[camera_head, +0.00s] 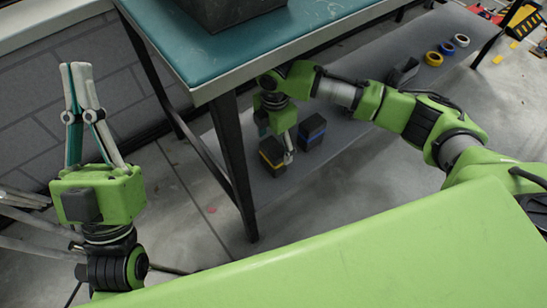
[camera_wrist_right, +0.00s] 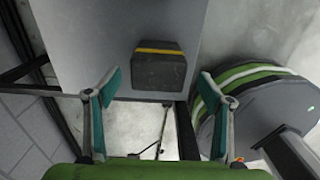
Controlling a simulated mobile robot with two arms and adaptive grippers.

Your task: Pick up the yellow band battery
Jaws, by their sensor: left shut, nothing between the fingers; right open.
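The yellow band battery (camera_head: 271,158) is a dark block with a yellow stripe near its top. It sits on the grey lower shelf near the front table leg. In the right wrist view the yellow band battery (camera_wrist_right: 160,70) lies centred between the fingers. My right gripper (camera_head: 277,140) is open around or just above it, and one finger hides part of the battery. The right wrist view also shows the right gripper (camera_wrist_right: 160,84) spread wide; contact cannot be told. My left gripper (camera_head: 77,70) is shut, empty and raised at the left.
A blue-banded battery (camera_head: 312,133) stands close to the right of the yellow one. The teal tabletop (camera_head: 230,52) is above the shelf (camera_head: 348,140), with a dark table leg (camera_head: 236,170) close by. Yellow (camera_head: 433,59) and white (camera_head: 461,40) rolls lie farther along.

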